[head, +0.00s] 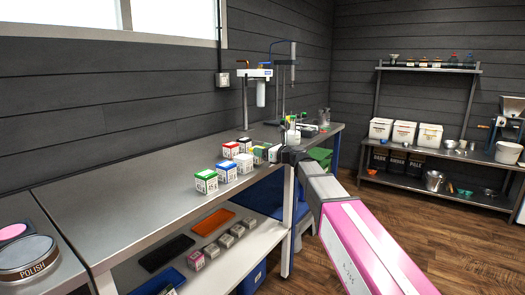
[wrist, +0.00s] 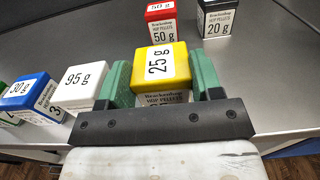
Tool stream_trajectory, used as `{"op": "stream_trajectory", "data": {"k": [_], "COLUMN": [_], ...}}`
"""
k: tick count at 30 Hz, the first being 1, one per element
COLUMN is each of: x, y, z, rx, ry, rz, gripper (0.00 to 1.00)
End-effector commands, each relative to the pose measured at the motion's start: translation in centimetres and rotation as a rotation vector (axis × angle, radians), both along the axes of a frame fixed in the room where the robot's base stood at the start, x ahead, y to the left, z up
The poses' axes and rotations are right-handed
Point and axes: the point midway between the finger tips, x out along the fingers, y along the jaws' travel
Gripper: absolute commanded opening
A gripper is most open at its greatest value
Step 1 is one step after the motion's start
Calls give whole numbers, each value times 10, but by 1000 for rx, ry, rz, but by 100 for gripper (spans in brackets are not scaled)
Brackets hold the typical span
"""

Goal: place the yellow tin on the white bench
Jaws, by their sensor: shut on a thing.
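The yellow tin (wrist: 160,62), with a "25 g" top label, sits between the green fingers of my gripper (wrist: 161,72) in the wrist view. My gripper is shut on it. I cannot tell whether the tin touches that bench top. The bench has white legs and a white lower shelf (head: 235,258); no separate bench with a white top is in view.
Close left of the yellow tin are a white tin (wrist: 80,88) and a blue tin (wrist: 35,98). A red tin (wrist: 163,22) and a black tin (wrist: 218,18) stand beyond it. A green tin (head: 206,182) stands nearer. The bench's near left part is bare.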

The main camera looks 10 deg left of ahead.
Motion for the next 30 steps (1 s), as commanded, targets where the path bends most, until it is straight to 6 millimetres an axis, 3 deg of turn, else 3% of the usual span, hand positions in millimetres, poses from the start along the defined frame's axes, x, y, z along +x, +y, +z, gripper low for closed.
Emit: {"op": "stream_trajectory", "data": {"k": [14, 15, 17, 26, 30], "x": [0, 0, 0, -1, -5], "y": [0, 0, 0, -1, -11], "z": [-8, -8, -8, -8, -8], "rx": [1, 1, 1, 0, 0], "ry": [1, 1, 1, 0, 0], "rz": [0, 0, 0, 0, -2], "gripper": [33, 69, 88, 89, 89]}}
